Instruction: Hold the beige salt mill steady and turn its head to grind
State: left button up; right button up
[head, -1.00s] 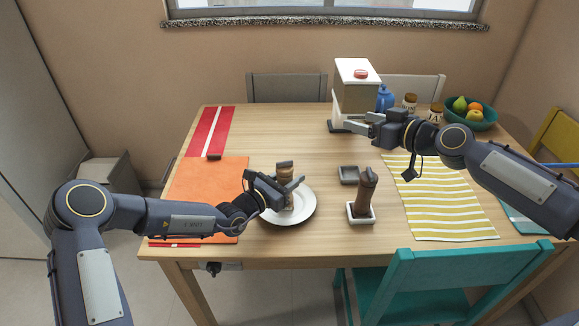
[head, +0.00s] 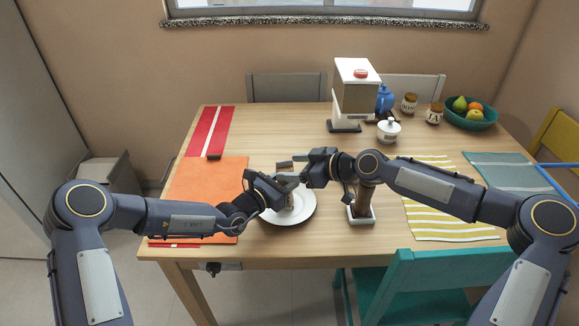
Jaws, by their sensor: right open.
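The beige salt mill (head: 289,201) stands upright over the white plate (head: 305,213) left of the table's middle. My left gripper (head: 284,186) comes from the left and is shut on the mill's body, with a finger crossing in front of it. My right gripper (head: 292,170) is open, at the height of the mill's head. Its fingers point left and overlap the head in the head view, hiding part of it. I cannot tell whether they touch it.
A dark brown mill (head: 363,201) stands in a white square dish (head: 361,220), partly behind my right arm. A coffee machine (head: 356,97), white sugar bowl (head: 388,132), jars and fruit bowl (head: 470,121) stand at the back. A teal chair (head: 445,285) is at the front.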

jog(key=shift+x, duration=0.9)
jog(key=shift+c, duration=0.3)
jog(key=c, duration=0.9)
jog(key=shift+a+h, duration=0.1)
jog(key=shift+h, duration=0.2)
jog(key=m+t+h, duration=0.1)
jog(key=m+t, duration=0.1)
jog(key=s+a+m+t+h, duration=0.1)
jog(key=m, duration=0.1)
jog(key=shift+f+h, duration=0.1)
jog(key=shift+h, duration=0.2)
pick_arm(q)
jog(key=shift+d, duration=0.1)
pick_arm(e)
jog(key=m+t+h, duration=0.2)
jog(key=m+h, duration=0.1)
jog(key=shift+f+m+t+h, duration=0.1)
jog(key=shift+m+t+h, duration=0.2)
pick_arm(q)
jog(key=shift+s+r, duration=0.1)
pick_arm(e)
jog(key=shift+m+t+h, duration=0.5)
jog(key=shift+m+h, duration=1.1)
jog(key=shift+h, duration=0.2)
